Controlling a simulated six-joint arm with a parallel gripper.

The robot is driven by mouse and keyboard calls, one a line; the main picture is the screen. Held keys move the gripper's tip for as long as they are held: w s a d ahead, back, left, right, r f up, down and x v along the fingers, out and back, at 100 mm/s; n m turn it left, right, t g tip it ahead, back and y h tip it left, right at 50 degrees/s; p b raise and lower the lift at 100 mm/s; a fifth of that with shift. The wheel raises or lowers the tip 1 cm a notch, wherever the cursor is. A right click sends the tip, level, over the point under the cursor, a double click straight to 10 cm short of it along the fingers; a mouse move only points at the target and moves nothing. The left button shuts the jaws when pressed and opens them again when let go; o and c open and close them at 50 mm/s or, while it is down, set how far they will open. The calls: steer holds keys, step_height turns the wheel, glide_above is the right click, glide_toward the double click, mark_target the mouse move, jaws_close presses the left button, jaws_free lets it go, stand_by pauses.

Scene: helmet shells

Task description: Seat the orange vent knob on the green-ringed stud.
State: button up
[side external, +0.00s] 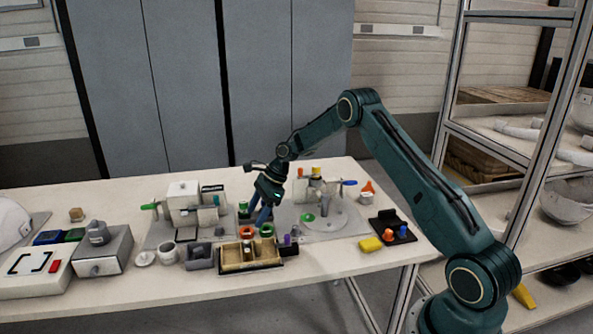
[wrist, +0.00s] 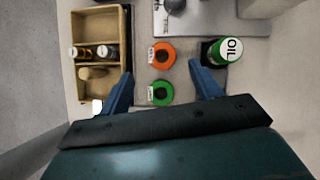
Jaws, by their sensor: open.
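My gripper (side external: 258,219) is open, with its fingers pointing down over the work table. In the wrist view my gripper (wrist: 161,78) has its two blue fingers apart, with nothing held between them. An orange ring with a dark centre (wrist: 161,44) and a green ring with a dark centre (wrist: 160,83) lie below, in line between the fingers. An orange knob-like piece (side external: 388,233) stands on a small black tray at the right. A flat green disc (side external: 308,217) lies on the grey plate. I cannot tell which green part is the stud.
A wooden divided box (wrist: 124,50) holds small bottles left of the fingers.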

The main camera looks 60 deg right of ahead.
mark_target(250, 229)
steer(key=shift+a+f, duration=0.1)
steer(key=shift+f, duration=0.1)
steer(key=shift+d+x, duration=0.2)
steer(key=shift+x, duration=2.4)
steer(key=shift+w, duration=0.1)
steer(key=shift+c, duration=0.4)
steer(key=c, duration=1)
